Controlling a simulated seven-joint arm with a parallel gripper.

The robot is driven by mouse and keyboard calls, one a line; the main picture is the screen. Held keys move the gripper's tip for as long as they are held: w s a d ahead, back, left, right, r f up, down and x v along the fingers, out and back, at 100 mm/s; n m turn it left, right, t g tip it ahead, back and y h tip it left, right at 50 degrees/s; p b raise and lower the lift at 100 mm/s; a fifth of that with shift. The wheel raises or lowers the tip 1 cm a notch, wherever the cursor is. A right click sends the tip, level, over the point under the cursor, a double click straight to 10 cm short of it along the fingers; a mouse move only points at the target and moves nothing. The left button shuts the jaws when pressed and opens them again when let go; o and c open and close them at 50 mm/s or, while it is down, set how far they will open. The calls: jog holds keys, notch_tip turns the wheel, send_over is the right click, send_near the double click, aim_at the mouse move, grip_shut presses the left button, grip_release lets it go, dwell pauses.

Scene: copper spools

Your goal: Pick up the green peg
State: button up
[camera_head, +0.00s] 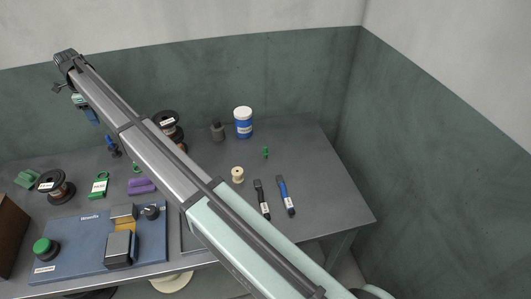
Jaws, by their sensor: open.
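A small green peg (265,152) stands on the grey table, right of the blue-and-white tub's base and beyond the cream spool. It is clear of other things. My arm crosses the picture from the lower right to the upper left. My gripper (80,101) is at the arm's far upper-left end, well left of the peg and above the table. It is open, small and partly covered by the arm, so its fingertips are hard to make out. Nothing shows held in it.
A blue-and-white tub (243,122), cream spool (238,174), black tool (262,200) and blue tool (286,196) stand or lie around the peg. Copper spools (56,187), a purple block (142,186) and a blue panel (75,238) are left. The table's right part is clear.

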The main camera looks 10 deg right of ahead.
notch_tip(320, 180, up, 5)
jog(key=m, duration=3.4)
send_over(265, 147)
notch_tip(265, 147, down, 17)
jog(key=shift+s+d+r, duration=0.1)
jog(key=shift+s+r, duration=0.05)
jog(key=shift+r, duration=0.05)
jog(key=shift+w+f, duration=0.2)
jog(key=shift+f, duration=2.6)
